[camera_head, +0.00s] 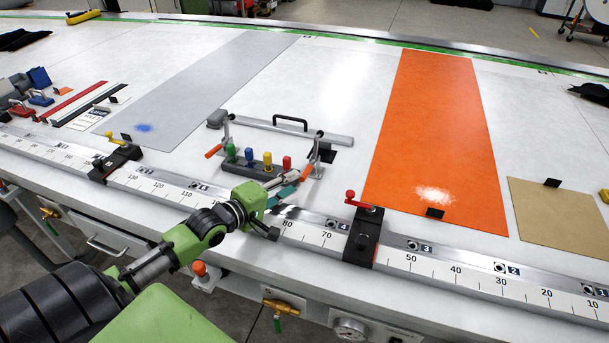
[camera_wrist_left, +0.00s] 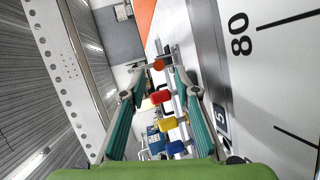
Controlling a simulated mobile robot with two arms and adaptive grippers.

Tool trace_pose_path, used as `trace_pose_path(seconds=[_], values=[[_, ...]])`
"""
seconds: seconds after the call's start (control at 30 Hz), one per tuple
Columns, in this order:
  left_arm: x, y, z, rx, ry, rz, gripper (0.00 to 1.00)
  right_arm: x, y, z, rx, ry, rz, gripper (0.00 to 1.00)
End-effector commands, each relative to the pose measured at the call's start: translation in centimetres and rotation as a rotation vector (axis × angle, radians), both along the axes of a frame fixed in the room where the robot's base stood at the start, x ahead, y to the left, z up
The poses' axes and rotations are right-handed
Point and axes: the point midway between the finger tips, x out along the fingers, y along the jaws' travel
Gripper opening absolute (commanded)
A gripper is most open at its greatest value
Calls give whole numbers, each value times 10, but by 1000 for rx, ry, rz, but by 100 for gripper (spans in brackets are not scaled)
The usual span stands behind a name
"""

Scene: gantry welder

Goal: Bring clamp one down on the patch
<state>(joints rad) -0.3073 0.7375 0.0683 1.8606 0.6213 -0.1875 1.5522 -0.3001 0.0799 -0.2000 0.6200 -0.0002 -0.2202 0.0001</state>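A long grey bar fixture (camera_head: 300,130) with a black handle lies on the table, with an orange-tipped lever at each end. The right lever's orange grip (camera_head: 305,170) is beside my left gripper (camera_head: 290,184). In the left wrist view, the teal fingers of my left gripper (camera_wrist_left: 158,68) are spread, with an orange round end (camera_wrist_left: 158,64) between or just beyond their tips. I cannot tell whether they touch it. No visible label marks clamp one, and I cannot tell which sheet is the patch. An orange sheet (camera_head: 430,130) lies to the right. My right gripper is out of view.
A dark block with green, yellow, blue and red knobs (camera_head: 287,161) stands left of the gripper. A ruler rail (camera_head: 450,273) runs along the front edge, carrying a red-handled black stop (camera_head: 365,230) and a yellow-handled one (camera_head: 115,160). A tan sheet (camera_head: 560,213) lies right.

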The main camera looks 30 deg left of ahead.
Motion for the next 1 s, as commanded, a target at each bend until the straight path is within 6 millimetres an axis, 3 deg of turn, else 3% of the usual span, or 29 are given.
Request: trace_pose_path(seconds=[0.2, 0.4, 0.83, 0.93, 1.0], values=[[35, -4, -6, 2, -3, 0, 29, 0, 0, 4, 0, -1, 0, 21], [56, -7, -12, 0, -2, 1, 29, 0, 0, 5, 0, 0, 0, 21], [63, -8, -15, 1, 0, 0, 29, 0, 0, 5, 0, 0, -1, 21], [63, -8, -15, 1, 0, 0, 6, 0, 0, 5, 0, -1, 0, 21], [63, -8, -15, 1, 0, 0, 0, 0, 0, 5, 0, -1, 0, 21]])
